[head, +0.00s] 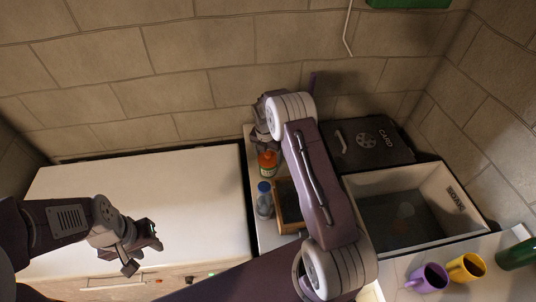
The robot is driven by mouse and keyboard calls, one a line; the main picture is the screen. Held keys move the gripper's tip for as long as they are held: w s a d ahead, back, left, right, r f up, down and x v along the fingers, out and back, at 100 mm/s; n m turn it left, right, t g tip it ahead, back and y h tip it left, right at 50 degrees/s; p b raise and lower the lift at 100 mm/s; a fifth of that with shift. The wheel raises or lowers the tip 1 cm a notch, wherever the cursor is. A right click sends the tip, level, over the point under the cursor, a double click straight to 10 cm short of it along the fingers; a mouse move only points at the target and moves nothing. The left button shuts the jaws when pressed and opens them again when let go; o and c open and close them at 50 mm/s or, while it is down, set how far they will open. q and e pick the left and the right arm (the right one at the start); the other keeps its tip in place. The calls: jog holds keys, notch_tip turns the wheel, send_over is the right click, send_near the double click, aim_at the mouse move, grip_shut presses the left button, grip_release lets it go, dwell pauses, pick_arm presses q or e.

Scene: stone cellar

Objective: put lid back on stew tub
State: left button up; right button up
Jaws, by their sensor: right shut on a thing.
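My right gripper (264,116) is at the back of the narrow counter, to the left of its wrist, over a clear container that is mostly covered. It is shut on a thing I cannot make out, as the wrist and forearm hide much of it. I cannot clearly pick out the stew tub or its lid. My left gripper (143,254) is open and empty, above the front of the white chest at the left.
An orange-capped bottle (267,164), a blue-capped bottle (264,203) and a brown wooden item (287,207) stand on the counter. A black CARD bin lid (365,146) and an open bin (452,194) are at right. Purple (430,277) and yellow mugs (466,267) stand front right.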

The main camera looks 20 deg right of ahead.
dwell(0.4)
jog(key=o, duration=1.3)
jog(key=shift+o, duration=0.2)
jog(key=shift+r, duration=0.1)
jog(key=shift+r+p, duration=2.85)
jog(key=shift+r, duration=0.6)
grip_shut()
jog(key=shift+f, duration=0.2)
